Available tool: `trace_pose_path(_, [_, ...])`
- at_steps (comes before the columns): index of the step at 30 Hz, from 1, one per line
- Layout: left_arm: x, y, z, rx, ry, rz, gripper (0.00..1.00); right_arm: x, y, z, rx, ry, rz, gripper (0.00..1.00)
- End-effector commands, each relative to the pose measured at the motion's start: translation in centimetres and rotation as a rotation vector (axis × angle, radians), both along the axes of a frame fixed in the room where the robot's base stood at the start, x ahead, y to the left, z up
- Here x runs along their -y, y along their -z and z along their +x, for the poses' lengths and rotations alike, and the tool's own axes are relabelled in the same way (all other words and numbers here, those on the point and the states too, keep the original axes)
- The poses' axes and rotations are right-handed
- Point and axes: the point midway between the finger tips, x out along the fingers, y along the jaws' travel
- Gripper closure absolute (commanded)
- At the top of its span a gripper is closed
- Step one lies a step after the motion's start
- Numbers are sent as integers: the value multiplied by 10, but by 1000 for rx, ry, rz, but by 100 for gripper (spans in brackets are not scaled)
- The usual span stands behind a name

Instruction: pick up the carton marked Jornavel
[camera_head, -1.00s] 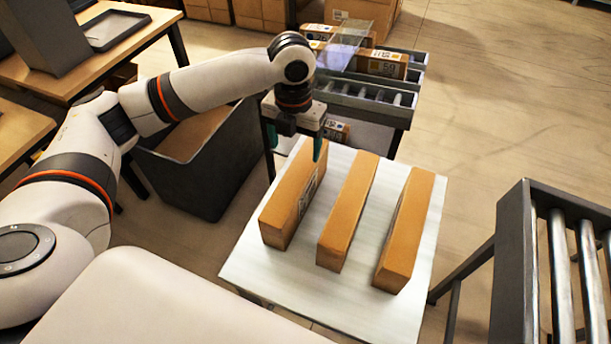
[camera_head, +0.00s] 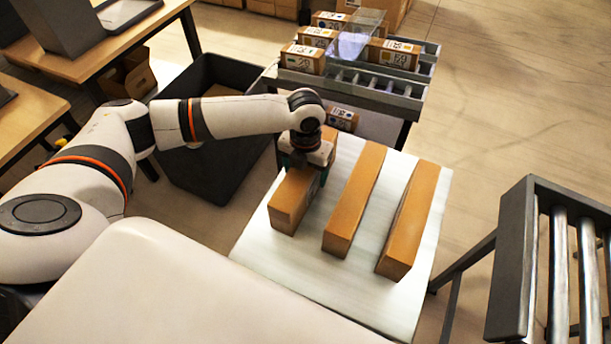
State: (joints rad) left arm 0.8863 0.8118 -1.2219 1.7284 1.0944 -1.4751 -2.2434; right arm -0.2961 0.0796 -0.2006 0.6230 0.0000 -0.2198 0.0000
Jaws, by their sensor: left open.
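Three long brown cartons lie side by side on a white table (camera_head: 290,258) in the head view: a left carton (camera_head: 288,202), a middle carton (camera_head: 355,202) and a right carton (camera_head: 410,220). No name can be read on any of them, so I cannot tell which is marked Jornavel. My left gripper (camera_head: 303,169) is open and points down over the left carton, with its teal fingers at either side of it. My right gripper is out of view.
A roller rack (camera_head: 350,93) with several small labelled boxes (camera_head: 303,58) stands behind the table. A dark bin (camera_head: 190,172) is at the left, below my arm. A roller conveyor (camera_head: 515,262) is at the right. Bare floor lies beyond the right carton.

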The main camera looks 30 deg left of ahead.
Motion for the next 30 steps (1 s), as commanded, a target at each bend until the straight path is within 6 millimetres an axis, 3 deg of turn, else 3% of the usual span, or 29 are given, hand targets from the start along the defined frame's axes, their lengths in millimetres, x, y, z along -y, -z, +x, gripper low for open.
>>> trace_pose_path(5, [0,0,0,0,0,0,23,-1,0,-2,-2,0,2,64])
trace_pose_path(16, [0,0,0,0,0,0,84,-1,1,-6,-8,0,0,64])
trace_pose_path(25, [0,-5,1,3,0,-1,86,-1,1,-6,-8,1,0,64])
trace_pose_path(30, [0,-29,2,7,1,-2,86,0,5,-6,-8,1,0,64])
